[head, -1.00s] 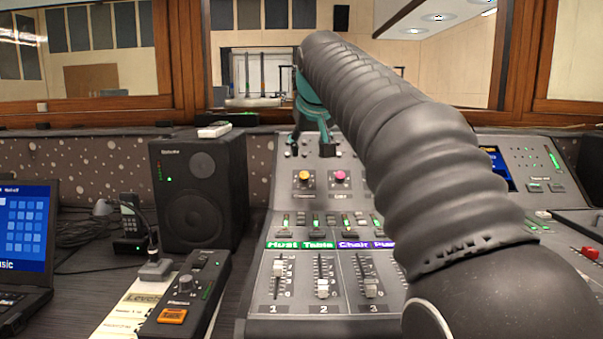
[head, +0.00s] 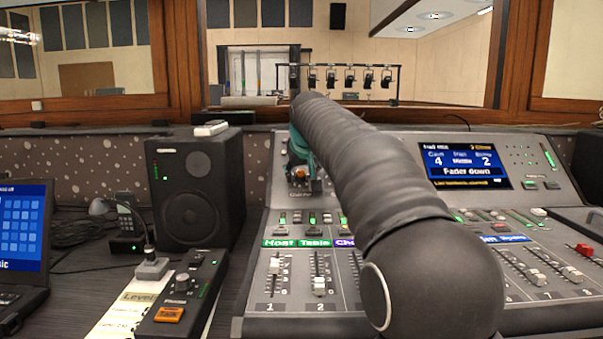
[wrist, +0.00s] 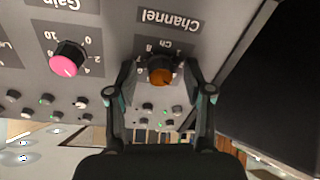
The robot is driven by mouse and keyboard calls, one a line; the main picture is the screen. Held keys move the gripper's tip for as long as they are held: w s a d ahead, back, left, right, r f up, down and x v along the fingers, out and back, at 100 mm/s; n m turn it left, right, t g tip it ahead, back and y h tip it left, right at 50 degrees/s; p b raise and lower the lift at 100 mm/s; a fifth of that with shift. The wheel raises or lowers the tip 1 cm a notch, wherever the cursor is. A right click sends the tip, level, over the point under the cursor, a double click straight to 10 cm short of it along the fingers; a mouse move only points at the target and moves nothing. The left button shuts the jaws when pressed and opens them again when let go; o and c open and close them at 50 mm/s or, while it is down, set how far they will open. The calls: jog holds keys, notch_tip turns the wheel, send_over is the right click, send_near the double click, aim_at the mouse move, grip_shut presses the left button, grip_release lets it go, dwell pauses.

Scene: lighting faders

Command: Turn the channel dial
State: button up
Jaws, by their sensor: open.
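The channel dial is an orange-faced knob with a dark skirt, under the label "Channel" in the wrist view (wrist: 160,72). My gripper (wrist: 160,80) is open, with one finger on each side of the dial. I cannot tell whether either fingertip touches it. In the head view my gripper (head: 299,160) is at the upper left of the mixing console (head: 258,328). Part of the orange channel dial (head: 300,173) shows there, and my arm hides much of the area around it.
A pink gain dial (wrist: 66,60) sits beside the channel dial. Small knobs line the panel nearby. The console screen (head: 463,167) reads "Fader down". Faders fill the console's front. A black speaker (head: 197,188) stands at left, with a small control box (head: 184,290) before it.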

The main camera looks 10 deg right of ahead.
grip_shut()
